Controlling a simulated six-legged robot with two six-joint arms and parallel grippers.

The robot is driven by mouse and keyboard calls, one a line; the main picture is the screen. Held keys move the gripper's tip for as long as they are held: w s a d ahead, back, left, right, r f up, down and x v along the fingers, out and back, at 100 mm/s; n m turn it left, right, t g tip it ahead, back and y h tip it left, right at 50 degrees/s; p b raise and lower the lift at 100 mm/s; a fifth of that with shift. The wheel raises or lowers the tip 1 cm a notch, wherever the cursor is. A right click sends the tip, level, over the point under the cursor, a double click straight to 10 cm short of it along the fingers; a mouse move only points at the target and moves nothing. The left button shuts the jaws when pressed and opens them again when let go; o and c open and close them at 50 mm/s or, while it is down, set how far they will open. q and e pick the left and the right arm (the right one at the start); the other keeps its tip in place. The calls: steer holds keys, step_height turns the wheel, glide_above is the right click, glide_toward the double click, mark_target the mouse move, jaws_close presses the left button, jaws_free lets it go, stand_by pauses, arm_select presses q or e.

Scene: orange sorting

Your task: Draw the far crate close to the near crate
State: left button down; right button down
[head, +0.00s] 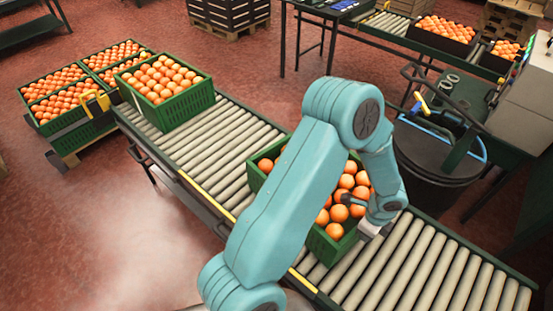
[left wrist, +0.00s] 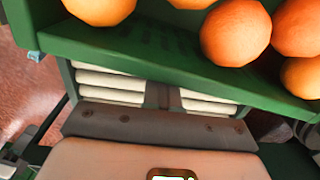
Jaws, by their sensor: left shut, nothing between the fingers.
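The far crate (head: 188,108), green and full of oranges, sits on the upper left part of the roller conveyor in the head view. The near crate (head: 329,250), also green with oranges, sits lower right on the same conveyor, partly hidden behind my left arm. A gap of bare rollers lies between the crates. My left gripper (head: 368,229) is shut and empty at the near crate's right side; its tips are hard to make out. In the left wrist view, a green crate wall (left wrist: 130,42) with oranges above it lies just beyond the gripper (left wrist: 155,126). My right gripper is not in view.
The roller conveyor (head: 218,147) runs diagonally, with bare rollers at its lower right. Stacked orange crates (head: 75,112) stand at the left. A dark round bin (head: 437,165) stands close to the conveyor's right side. Another conveyor with crates is at the back right.

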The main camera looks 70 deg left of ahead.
mark_target(260, 154)
arm_select(q)
steer(key=s+a+p, duration=0.1)
steer(key=s+a, duration=0.1)
steer(key=a, duration=0.1)
steer(key=s+a+p, duration=0.1)
steer(key=s+a, duration=0.1)
steer(key=a, duration=0.2)
steer(key=s+a+p, duration=0.1)
steer(key=s+a, duration=0.1)
steer(key=a, duration=0.1)
steer(key=shift+s+a+r, duration=0.1)
steer(key=shift+s+a, duration=0.15)
steer(key=shift+a, duration=0.05)
steer(key=s+a+p, duration=0.2)
steer(key=s+a, duration=0.2)
steer(key=a, duration=0.3)
steer(key=s+a+p, duration=0.3)
steer(key=s+a, duration=0.2)
steer(key=a, duration=0.3)
steer(key=s+a+p, duration=0.2)
steer(key=s+a, duration=0.3)
steer(key=a, duration=0.3)
steer(key=shift+f, duration=0.35)
steer(key=shift+s+a+r, duration=0.15)
steer(key=shift+s+a, duration=0.25)
steer(key=shift+a, duration=0.3)
steer(key=shift+r, duration=0.1)
